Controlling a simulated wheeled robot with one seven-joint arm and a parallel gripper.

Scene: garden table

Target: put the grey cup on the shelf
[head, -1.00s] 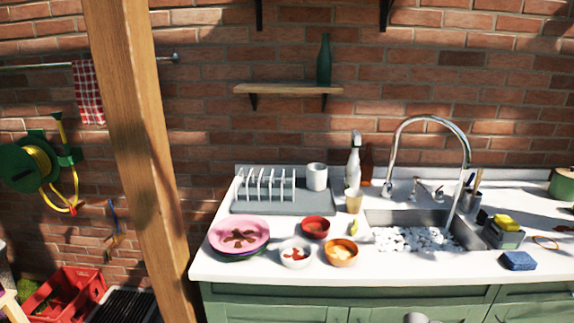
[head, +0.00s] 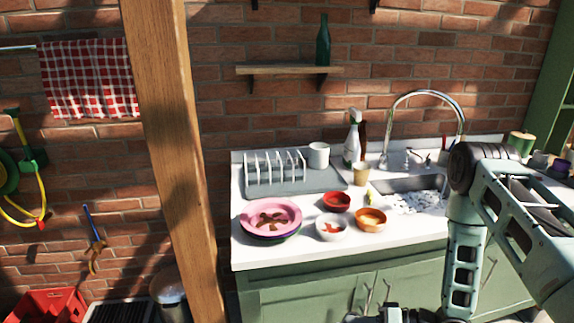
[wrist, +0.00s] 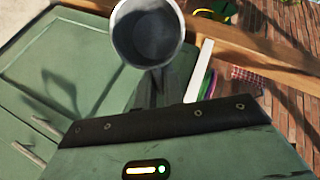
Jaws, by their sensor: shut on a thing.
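The grey cup (wrist: 147,32) is at the top of the wrist view, with its round open mouth facing the camera and its inside looking empty. My gripper (wrist: 155,84) is shut on it; the fingers are dark and partly hidden behind the cup. I cannot make out the cup in the head view, where my arm reaches down at the right. The wooden shelf (head: 262,71) is on the brick wall above the counter. A green bottle (head: 323,45) stands on its right end, and its left and middle are bare.
A white mug (head: 319,155) and a plate rack (head: 275,168) stand on the counter below the shelf. Pink plates (head: 285,212), small bowls (head: 336,202) and a spray bottle (head: 353,143) are nearby. A wooden post (head: 172,150) rises left of the counter.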

